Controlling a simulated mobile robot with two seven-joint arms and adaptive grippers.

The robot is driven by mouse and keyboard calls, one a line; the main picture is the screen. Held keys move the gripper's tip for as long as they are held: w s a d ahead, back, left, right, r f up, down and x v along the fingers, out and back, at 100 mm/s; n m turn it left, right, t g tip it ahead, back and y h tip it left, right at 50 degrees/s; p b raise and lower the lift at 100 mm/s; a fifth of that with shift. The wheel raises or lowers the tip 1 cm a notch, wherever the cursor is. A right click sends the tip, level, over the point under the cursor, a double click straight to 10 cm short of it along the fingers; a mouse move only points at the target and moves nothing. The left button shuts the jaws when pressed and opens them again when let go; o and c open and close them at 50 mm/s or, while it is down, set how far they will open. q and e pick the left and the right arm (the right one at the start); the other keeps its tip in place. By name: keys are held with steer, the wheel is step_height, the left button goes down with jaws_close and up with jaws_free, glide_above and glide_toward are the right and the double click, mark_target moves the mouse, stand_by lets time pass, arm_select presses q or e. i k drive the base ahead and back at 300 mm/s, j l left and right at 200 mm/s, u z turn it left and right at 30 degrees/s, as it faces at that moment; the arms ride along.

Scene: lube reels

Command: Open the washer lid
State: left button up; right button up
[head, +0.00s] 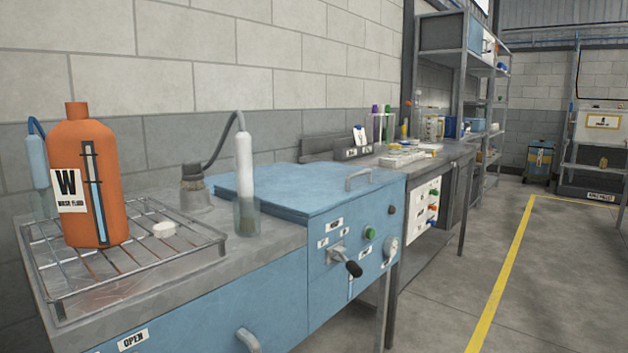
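The washer (350,245) is a blue cabinet in the middle of the head view, with labels, a green button (370,234) and a black-knobbed lever (353,268) on its front. Its blue lid (290,192) lies flat and looks closed. A grey bar handle (360,178) stands on the lid near its right front edge. Neither of my grippers shows in the head view.
An orange wash fluid bottle (112,180) and a white cap (164,229) stand on a wire rack (190,255) at the left. A hose with a white nozzle (244,165) rises beside the lid. Floor to the right is clear.

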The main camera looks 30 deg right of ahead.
mark_target(308, 190)
steer(key=i+l, duration=0.1)
steer(key=l, duration=0.25)
steer(key=i+l+z, duration=0.1)
steer(key=l, duration=0.25)
steer(key=i+l, duration=0.15)
steer(key=l, duration=0.2)
steer(key=i+l+z, duration=0.1)
steer(key=l, duration=0.3)
